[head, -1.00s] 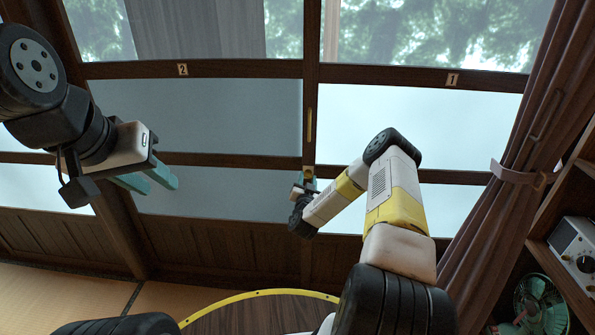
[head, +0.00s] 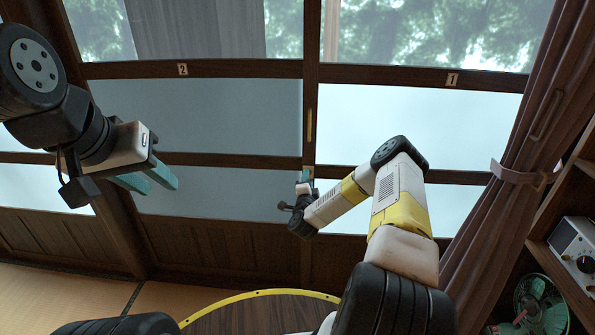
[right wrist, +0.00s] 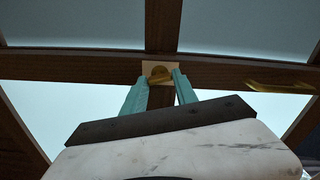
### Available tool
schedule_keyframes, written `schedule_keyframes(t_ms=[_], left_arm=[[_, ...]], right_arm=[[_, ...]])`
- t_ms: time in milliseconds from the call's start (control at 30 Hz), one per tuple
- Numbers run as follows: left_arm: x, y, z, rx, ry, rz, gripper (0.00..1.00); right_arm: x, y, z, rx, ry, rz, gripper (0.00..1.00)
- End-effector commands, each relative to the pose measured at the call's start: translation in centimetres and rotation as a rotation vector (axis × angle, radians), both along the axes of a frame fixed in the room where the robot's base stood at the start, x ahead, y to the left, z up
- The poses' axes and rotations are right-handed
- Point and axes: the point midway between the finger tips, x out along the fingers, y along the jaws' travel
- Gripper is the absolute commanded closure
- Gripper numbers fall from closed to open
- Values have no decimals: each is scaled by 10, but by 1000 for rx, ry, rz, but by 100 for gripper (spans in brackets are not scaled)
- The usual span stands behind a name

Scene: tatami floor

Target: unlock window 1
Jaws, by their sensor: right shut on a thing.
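Window 1 (head: 400,125) is the right sliding window, with a "1" label (head: 453,80) on its dark wooden rail. In the right wrist view a round brass lock piece (right wrist: 160,73) on a pale plate sits where the rail crosses the upright. My right gripper (right wrist: 160,88) has its teal fingers on both sides of it and is shut on it. In the head view my right gripper (head: 307,178) is at the middle upright, and the lock is hidden there. My left gripper (head: 154,178) hangs at the left in front of window 2, open and empty.
Window 2 (head: 220,115) is left of the middle upright. A brass strip (head: 309,126) is on the upright. A brown curtain (head: 520,150) hangs at the right, beside a shelf with a white device (head: 572,248) and a green fan (head: 540,305). A round yellow-edged table (head: 265,310) is below.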

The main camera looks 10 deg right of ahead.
Motion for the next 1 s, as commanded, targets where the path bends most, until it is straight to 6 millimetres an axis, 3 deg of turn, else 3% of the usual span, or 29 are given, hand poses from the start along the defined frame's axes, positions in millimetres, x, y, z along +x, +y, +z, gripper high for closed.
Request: schedule_keyframes(t_ms=[400,1000], left_arm=[[0,0,0,0,0,0,66],[0,0,0,0,0,0,66]], right_arm=[[-1,1,-2,238,-63,1,100],[-1,1,-2,292,-79,1,100]])
